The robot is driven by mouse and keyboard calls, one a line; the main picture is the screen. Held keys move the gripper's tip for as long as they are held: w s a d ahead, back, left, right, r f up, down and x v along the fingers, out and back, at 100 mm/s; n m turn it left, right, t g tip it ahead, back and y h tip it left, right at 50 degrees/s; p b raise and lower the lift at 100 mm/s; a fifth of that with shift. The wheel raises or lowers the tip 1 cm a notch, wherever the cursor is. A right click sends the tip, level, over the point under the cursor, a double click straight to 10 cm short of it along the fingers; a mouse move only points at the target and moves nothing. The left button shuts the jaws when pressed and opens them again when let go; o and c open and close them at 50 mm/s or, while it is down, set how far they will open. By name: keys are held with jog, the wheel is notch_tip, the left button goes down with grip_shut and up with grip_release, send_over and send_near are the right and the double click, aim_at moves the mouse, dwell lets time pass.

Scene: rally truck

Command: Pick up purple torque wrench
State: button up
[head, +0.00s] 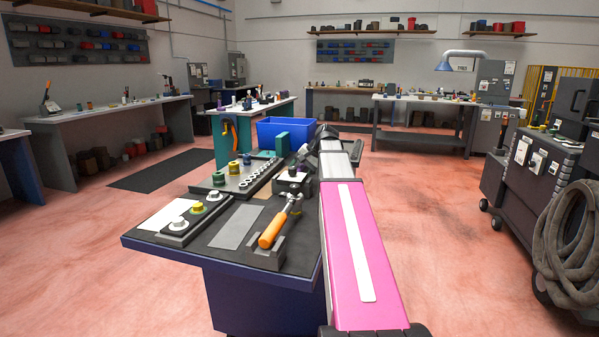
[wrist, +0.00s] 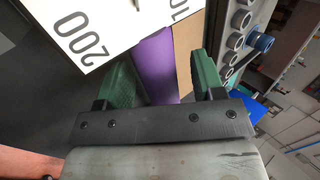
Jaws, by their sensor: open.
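The purple torque wrench (wrist: 153,62) shows in the wrist view as a smooth purple length between my two green fingers. My gripper (wrist: 160,72) is open, with one finger on each side of the purple part. A gap shows on the right side; I cannot tell whether the left finger touches it. A white card (wrist: 92,32) with "200" on it covers part of the wrench at the top. The wrench's ends are hidden. In the head view I cannot make out the purple wrench, and my arm covers part of the bench there.
Sockets (wrist: 236,40) lie right of my fingers in the wrist view. A dark cart (head: 530,180) with hoses stands right. Floor between is clear.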

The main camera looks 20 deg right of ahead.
jog(key=shift+f, duration=0.1)
grip_shut()
jog(key=shift+r, duration=0.45)
notch_tip(320, 180, up, 4)
jog(key=shift+w+f, duration=0.1)
jog(key=shift+f, duration=0.1)
jog(key=s+a+r, duration=0.6)
jog(key=s+a, duration=0.1)
jog(key=a, duration=0.2)
jog(key=shift+s+r, duration=0.25)
jog(key=shift+r, duration=0.05)
